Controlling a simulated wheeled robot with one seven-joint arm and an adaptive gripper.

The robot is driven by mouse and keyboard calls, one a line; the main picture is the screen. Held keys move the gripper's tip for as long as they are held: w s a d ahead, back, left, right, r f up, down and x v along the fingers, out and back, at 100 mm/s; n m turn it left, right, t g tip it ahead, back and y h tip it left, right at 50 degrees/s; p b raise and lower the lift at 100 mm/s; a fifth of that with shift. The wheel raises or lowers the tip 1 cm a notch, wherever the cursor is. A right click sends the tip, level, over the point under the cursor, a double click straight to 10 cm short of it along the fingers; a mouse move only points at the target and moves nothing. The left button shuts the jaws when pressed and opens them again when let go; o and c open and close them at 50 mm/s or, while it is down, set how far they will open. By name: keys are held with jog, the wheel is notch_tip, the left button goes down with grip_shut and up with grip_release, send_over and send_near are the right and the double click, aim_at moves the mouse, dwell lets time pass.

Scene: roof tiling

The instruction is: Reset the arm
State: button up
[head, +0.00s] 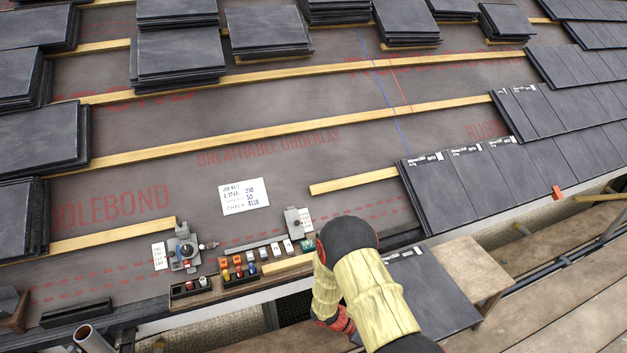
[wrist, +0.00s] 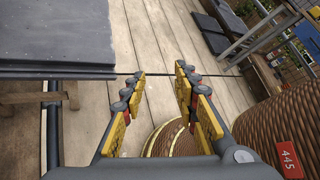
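My arm, in a pale yellow sleeve with a black joint and red bands, reaches up from the bottom of the head view. My gripper is hidden there behind the arm. In the wrist view my gripper (wrist: 160,90) shows two yellow and black fingers standing well apart. Nothing is between the fingertips; wooden boards show below them. The gripper is clear of the dark slate (wrist: 60,45) at the upper left of the wrist view. A slate (head: 430,290) also lies right beside my arm in the head view.
The roof underlay (head: 370,205) carries battens, slate stacks (head: 175,58) and laid slates (head: 465,185). A row of small coloured parts (head: 240,268) sits on the ledge left of my arm. Scaffold boards (head: 560,315) lie at the lower right.

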jog(key=s+a+r+m+t+y, duration=0.2)
jog(key=s+r+m+y, duration=0.2)
jog(key=r, duration=1.2)
jog(key=s+a+r+m+t+y+p, duration=0.1)
jog(key=s+a+r+m+t+y, duration=0.1)
jog(key=s+r+m, duration=0.4)
jog(key=s+a+r+m+t+y+p, duration=0.1)
jog(key=s+a+r+m+t+y, duration=0.2)
jog(key=r+m, duration=0.9)
jog(key=s+r+t+y, duration=0.1)
jog(key=s+r+y, duration=0.2)
jog(key=r, duration=1.2)
